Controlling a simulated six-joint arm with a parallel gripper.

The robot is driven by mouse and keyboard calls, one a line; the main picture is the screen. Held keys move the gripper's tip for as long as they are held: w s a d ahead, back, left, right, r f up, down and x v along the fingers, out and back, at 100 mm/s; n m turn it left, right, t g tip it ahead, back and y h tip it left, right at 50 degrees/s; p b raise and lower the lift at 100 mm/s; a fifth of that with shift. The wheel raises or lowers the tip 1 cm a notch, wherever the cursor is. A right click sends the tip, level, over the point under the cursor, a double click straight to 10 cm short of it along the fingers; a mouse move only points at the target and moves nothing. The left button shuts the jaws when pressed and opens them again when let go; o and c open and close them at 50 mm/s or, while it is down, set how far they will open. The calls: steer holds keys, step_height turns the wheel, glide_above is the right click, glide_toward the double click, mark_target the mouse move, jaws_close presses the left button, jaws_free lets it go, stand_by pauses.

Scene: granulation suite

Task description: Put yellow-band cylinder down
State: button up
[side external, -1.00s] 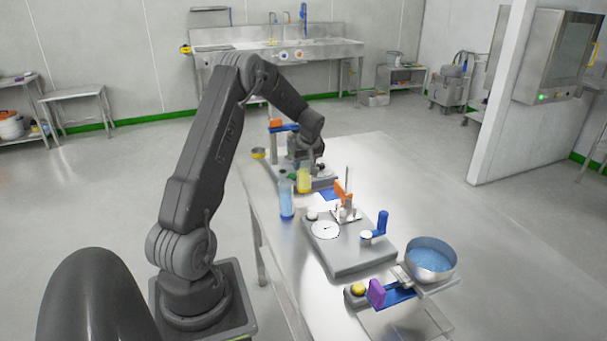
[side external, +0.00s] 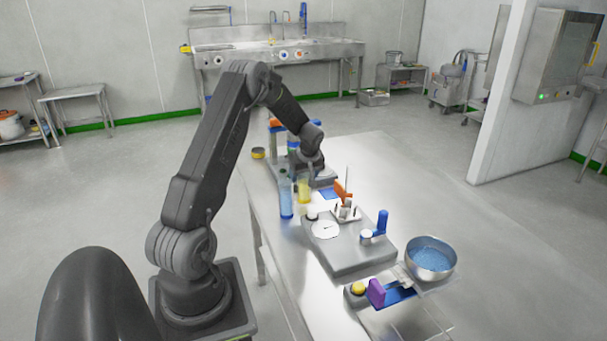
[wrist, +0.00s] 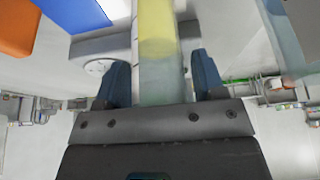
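The yellow-band cylinder (side external: 304,191) stands roughly upright at the left part of the table, under my gripper (side external: 307,170). In the wrist view the clear, yellow-filled cylinder (wrist: 159,40) runs between the two dark blue fingers of my gripper (wrist: 162,82).
A grey device with a white dial (side external: 326,229) lies nearer the camera. Close by are an orange part (side external: 343,193) and a blue pad (side external: 330,194). A steel bowl of blue material (side external: 431,256) stands at the near right. The table's right side (side external: 400,175) is clear.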

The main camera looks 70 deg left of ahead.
steer(key=shift+r, duration=0.25)
steer(key=v, duration=1.2)
steer(key=s+d+r+m+t, duration=0.1)
steer(key=d+r+m, duration=0.35)
steer(key=d, duration=0.55)
steer(key=s+d+r+m+t, duration=0.1)
steer(key=d+r+m+t, duration=0.3)
steer(key=d, duration=0.6)
steer(key=s+d+m+h, duration=0.1)
steer(key=s+d+m, duration=0.2)
steer(key=d, duration=0.3)
steer(key=s+d+r+m+h, duration=0.1)
steer(key=s+d+m+h, duration=0.1)
steer(key=s+d, duration=0.4)
steer(key=s+d+r+m+h, duration=0.1)
steer(key=s+d+m, duration=0.3)
steer(key=s+d, duration=0.1)
steer(key=shift+s+d+m+t, duration=0.1)
steer(key=shift+d+m+t, duration=0.2)
steer(key=shift+d, duration=0.5)
